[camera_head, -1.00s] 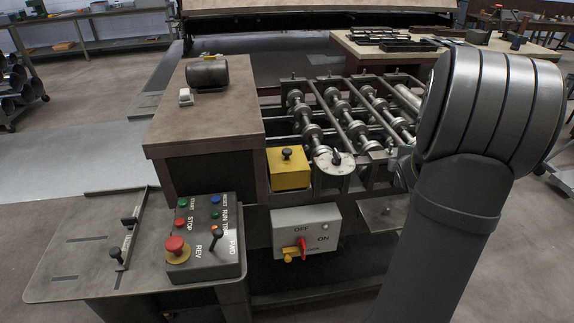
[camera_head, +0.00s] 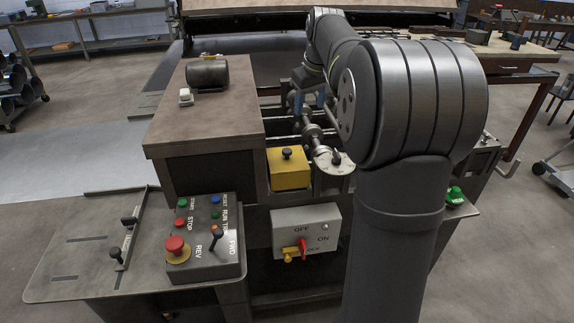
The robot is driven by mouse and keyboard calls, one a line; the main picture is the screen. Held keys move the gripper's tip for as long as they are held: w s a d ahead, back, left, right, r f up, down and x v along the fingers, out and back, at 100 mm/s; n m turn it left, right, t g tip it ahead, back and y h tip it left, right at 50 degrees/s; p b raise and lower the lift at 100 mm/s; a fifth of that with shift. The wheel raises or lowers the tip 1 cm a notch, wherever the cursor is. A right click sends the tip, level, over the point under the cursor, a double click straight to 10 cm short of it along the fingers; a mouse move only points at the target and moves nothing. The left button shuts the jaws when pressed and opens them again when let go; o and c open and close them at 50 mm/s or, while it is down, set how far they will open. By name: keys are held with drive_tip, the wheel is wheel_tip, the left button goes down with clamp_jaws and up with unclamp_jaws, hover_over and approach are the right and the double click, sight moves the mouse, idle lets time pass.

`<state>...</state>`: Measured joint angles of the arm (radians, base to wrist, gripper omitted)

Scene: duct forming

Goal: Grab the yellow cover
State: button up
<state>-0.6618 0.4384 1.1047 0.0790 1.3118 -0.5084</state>
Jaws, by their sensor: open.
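The yellow cover (camera_head: 290,174) is a box-like piece with a black knob on top. It sits on the machine's front, right of the brown-topped cabinet and left of a round metal disc. My gripper (camera_head: 311,97) is small in the picture, above and beyond the cover over the rollers, apart from it. It looks open and empty. My own forearm and elbow hide part of it, so its fingertips are hard to make out.
The roller bed (camera_head: 308,128) is mostly hidden behind my arm. A switch box (camera_head: 306,228) with a red handle is below the cover. A control box (camera_head: 205,240) with buttons and a lever stands lower left. The brown cabinet top (camera_head: 225,110) is largely clear.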

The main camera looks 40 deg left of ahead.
drive_tip(key=s+a, duration=0.3)
hover_over(287, 150)
drive_tip(key=s+d, duration=0.1)
drive_tip(key=d, duration=0.1)
wheel_tip(287, 150, down, 10)
drive_tip(key=f, duration=0.1)
drive_tip(key=shift+g, duration=0.4)
drive_tip(key=shift+x, duration=2.9)
drive_tip(key=shift+w+a+r, duration=0.1)
clamp_jaws()
